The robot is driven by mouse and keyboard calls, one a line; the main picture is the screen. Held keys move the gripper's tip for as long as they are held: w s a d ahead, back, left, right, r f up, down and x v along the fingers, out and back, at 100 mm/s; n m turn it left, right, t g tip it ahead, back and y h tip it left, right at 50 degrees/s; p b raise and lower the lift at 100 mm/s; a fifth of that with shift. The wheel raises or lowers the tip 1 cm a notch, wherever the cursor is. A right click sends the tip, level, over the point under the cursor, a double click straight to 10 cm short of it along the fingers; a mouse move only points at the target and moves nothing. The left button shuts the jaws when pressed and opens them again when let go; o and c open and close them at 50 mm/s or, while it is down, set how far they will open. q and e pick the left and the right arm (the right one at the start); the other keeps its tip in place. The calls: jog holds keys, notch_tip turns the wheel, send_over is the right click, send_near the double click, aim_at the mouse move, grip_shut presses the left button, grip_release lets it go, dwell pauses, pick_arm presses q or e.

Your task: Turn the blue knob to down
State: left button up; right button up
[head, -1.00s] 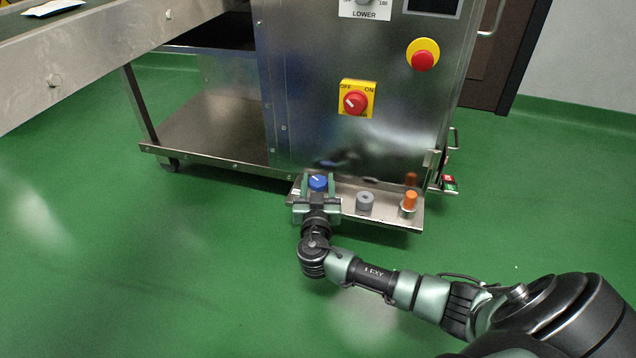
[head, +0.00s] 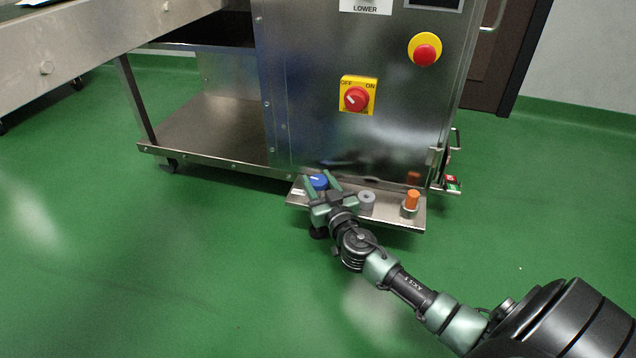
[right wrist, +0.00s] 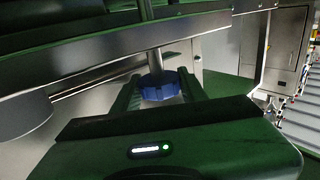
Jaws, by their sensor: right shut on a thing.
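The blue knob (head: 318,181) sits at the left end of a low steel shelf (head: 383,222) on the front of the machine. A pale mark shows on its top, pointing toward the left. My right gripper (head: 320,179) reaches it from the front, tilted, with one finger on each side, and is shut on it. In the right wrist view the knob (right wrist: 159,87) stands between the two dark fingers. My left gripper is in neither view.
A grey knob (head: 366,201) and an orange knob (head: 411,200) stand to the right on the same shelf. Above is a red switch on a yellow plate (head: 356,97), and a red button (head: 425,55). The green floor (head: 150,270) in front is clear.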

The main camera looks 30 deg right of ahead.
aim_at(323, 187)
jog(key=shift+n+y, duration=0.8)
jog(key=shift+y, duration=0.4)
jog(key=o, duration=1.4)
jog(key=shift+c, duration=0.2)
jog(key=shift+s, duration=0.1)
jog(key=s, duration=0.7)
jog(key=shift+s+a, duration=0.2)
jog(key=shift+s, duration=0.15)
jog(key=shift+f, duration=0.1)
